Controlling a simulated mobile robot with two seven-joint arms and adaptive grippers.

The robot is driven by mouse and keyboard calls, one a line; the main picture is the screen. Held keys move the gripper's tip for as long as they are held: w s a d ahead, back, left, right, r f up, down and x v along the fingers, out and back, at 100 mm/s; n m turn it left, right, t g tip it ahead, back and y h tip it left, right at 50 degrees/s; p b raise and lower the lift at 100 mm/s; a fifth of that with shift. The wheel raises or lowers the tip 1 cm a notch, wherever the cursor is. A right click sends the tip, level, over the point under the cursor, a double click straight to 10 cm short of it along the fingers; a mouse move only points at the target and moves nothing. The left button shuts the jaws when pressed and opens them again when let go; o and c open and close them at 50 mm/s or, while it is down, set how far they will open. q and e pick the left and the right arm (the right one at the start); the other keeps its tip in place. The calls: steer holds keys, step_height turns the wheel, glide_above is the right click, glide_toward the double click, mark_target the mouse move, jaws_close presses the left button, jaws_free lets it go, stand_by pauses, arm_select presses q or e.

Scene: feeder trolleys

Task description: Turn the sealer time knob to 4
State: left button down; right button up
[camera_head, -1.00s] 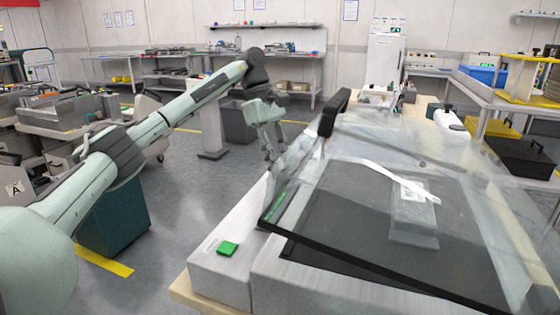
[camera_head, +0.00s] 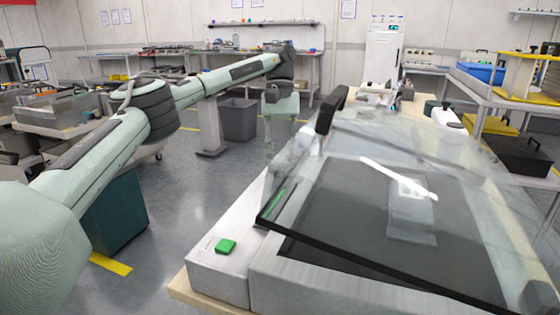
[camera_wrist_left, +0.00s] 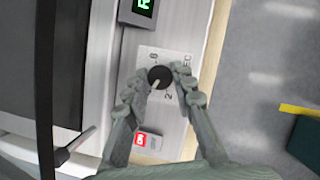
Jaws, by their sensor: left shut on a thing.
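The sealer time knob (camera_wrist_left: 160,77) is a small round black knob with a pale pointer mark, on a white printed dial plate. The pointer aims down and left in the left wrist view. A "2" shows below the knob; the other marks are partly hidden. My left gripper (camera_wrist_left: 161,80) has its fingers on both sides of the knob, shut on it. In the head view my left gripper (camera_head: 269,150) reaches down at the sealer's far left side, and the knob is hidden. The sealer (camera_head: 217,268) has a raised clear lid (camera_head: 450,165). My right gripper is not in view.
A green display (camera_wrist_left: 143,7) and a red-lit switch (camera_wrist_left: 140,139) sit on the panel near the knob. A green button (camera_head: 225,246) is on the sealer's near corner. The lid's black handle (camera_head: 331,110) stands close to my left gripper.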

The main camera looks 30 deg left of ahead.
arm_select(q)
steer(key=shift+m, duration=0.6)
steer(key=c, duration=1.3)
jaws_free()
steer(key=shift+o, duration=0.2)
step_height(320, 180, up, 10)
